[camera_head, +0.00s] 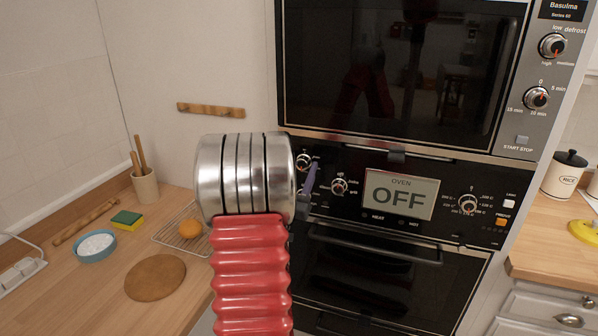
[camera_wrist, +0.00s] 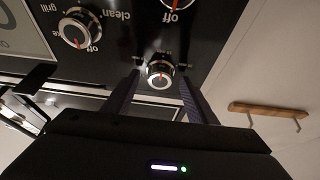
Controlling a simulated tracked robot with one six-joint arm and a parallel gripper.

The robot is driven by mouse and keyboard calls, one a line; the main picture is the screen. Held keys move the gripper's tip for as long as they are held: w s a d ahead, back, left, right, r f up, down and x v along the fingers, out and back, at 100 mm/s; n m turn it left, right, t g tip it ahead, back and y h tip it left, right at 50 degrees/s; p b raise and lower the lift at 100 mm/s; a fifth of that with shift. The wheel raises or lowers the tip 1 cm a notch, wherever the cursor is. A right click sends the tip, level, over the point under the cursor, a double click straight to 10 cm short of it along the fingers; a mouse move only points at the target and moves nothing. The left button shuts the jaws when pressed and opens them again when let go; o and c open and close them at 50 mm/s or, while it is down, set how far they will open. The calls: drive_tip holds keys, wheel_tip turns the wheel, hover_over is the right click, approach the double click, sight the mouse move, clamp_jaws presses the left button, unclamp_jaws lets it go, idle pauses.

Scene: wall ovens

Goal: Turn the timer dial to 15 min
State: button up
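The timer dial (camera_head: 536,98), a round silver knob with a red mark, is at the right of the upper oven. Labels 0, 5 min, 10 min and 15 min surround it. The exact pointing of its mark is too small to tell. My gripper (camera_head: 307,178) is well left of and below it, at the left end of the lower control panel, partly hidden by my arm. In the wrist view, my gripper (camera_wrist: 158,98) has its fingers apart, one each side of another silver knob (camera_wrist: 160,71) with a red mark. Contact with that knob cannot be told.
The lower panel has a mode knob (camera_head: 339,186), an OFF display (camera_head: 400,196) and a right knob (camera_head: 467,204). Another knob (camera_head: 553,45) sits above the timer dial, and a start/stop button (camera_head: 521,140) below it. A wooden rack (camera_head: 211,110) hangs left.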

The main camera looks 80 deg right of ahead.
drive_tip(key=shift+a, duration=0.1)
drive_tip(key=v, duration=1.3)
drive_tip(key=shift+a+f, duration=0.2)
drive_tip(key=shift+a, duration=0.05)
idle(0.4)
